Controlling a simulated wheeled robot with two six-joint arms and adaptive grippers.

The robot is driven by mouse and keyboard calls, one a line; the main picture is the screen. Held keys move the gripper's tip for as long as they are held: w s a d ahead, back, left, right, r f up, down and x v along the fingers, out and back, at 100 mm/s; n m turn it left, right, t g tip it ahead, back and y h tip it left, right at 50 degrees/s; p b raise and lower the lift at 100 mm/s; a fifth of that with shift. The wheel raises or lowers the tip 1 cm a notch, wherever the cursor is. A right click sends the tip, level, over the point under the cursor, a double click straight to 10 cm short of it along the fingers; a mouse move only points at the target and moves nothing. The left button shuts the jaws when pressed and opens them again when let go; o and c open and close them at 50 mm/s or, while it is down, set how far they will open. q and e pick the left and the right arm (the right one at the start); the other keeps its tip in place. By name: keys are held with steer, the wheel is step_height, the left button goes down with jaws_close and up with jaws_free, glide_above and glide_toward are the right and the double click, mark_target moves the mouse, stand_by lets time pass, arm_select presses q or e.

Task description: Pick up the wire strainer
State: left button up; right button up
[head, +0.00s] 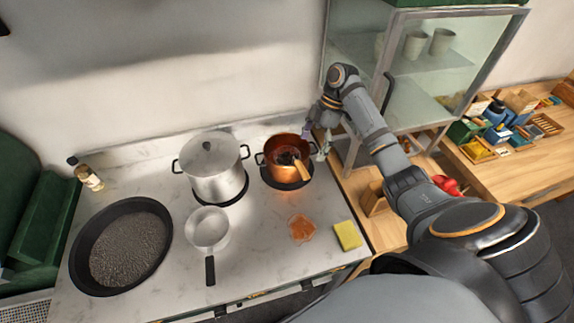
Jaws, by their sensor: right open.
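A round light-grey pan-like vessel (208,228) with a black handle lies on the white counter, front centre. I cannot tell whether it is the wire strainer. A copper pot (282,172) stands on a dark round burner farther right. A dark utensil with a wooden handle (301,170) rests in the pot, its handle over the front right rim; it may be the strainer, but its head is too small to tell. My right gripper (317,143) is open just beyond the pot's right rim, pointing down, apart from the wooden handle. My left gripper is out of view.
A steel lidded pot (212,170) stands left of the copper pot. A black pan of dark grains (125,246) is at the left. A glass cabinet (432,75) stands close behind my right arm.

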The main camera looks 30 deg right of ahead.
mark_target(299, 169)
steer(key=x, duration=0.1)
steer(key=b+x, duration=0.1)
steer(key=x, duration=0.1)
steer(key=shift+w+a+f, duration=0.1)
steer(key=shift+w+f, duration=0.15)
steer(key=b+x, duration=0.2)
steer(key=shift+a+f, duration=0.3)
steer(key=shift+a+f+p, duration=0.4)
steer(key=shift+f+p, duration=0.25)
steer(key=shift+p, duration=0.1)
steer(key=shift+f, duration=0.1)
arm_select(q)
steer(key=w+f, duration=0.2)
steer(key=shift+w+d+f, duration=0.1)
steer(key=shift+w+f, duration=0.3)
arm_select(e)
steer(key=c, duration=1.1)
steer(key=shift+c, duration=0.2)
